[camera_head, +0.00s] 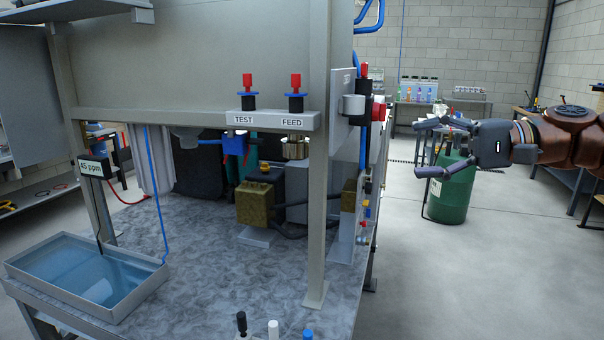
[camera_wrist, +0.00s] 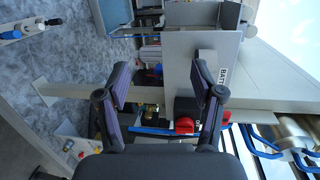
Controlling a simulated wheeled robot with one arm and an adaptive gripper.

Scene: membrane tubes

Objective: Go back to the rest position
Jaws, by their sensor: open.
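My gripper (camera_head: 424,148) is at the right of the head view, pointing left toward the bench. Its fingers are spread apart, with nothing visible between them. It appears in front of a green drum in the picture; their distance apart is unclear. In the wrist view my gripper (camera_wrist: 161,75) also shows two spread fingers and no held object. Beyond them are a grey panel (camera_wrist: 182,62) with a partly hidden label and a red knob (camera_wrist: 185,125).
The green drum (camera_head: 447,195) stands on the floor. Open floor (camera_head: 480,265) lies right of the bench.

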